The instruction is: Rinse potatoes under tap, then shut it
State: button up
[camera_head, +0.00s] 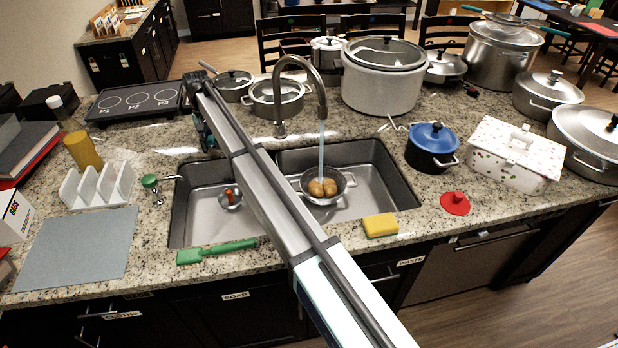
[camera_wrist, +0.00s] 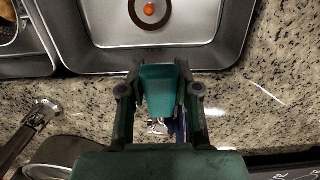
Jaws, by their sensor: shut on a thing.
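Two potatoes (camera_head: 322,187) sit in a metal colander (camera_head: 309,197) in the right basin, under a stream of water (camera_head: 321,148) from the curved tap (camera_head: 299,62). The tap is running. In the wrist view, part of the colander shows at the upper left (camera_wrist: 9,33). My gripper (camera_head: 205,140) is behind the left basin, left of the tap, and mostly hidden by my arm. In the wrist view my gripper (camera_wrist: 160,100) is shut on a teal piece (camera_wrist: 160,88) with small metal and blue parts by it. I cannot tell whether it is a tap handle.
The left basin (camera_head: 192,220) holds a small strainer with an orange thing. A green brush (camera_head: 215,252) and yellow sponge (camera_head: 380,225) lie at the front edge. Pots (camera_head: 275,100) crowd the back. A blue-lidded pot (camera_head: 432,150) stands right of the sink.

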jog(key=shift+s+f+b, duration=0.15)
jog(key=shift+f+b, duration=0.1)
jog(key=shift+f, duration=0.65)
jog(key=shift+s+f+b, duration=0.1)
jog(key=shift+f+b, duration=0.15)
jog(key=shift+f, duration=0.7)
jog(key=o, duration=0.9)
jog(key=shift+o, duration=0.2)
jog(key=shift+w+r+p, duration=0.15)
jog(key=shift+r+p, duration=0.55)
jog(key=shift+r, duration=1.05)
jog(key=shift+w+r+p, duration=0.15)
jog(key=shift+r+p, duration=0.5)
jog(key=shift+r, duration=1.1)
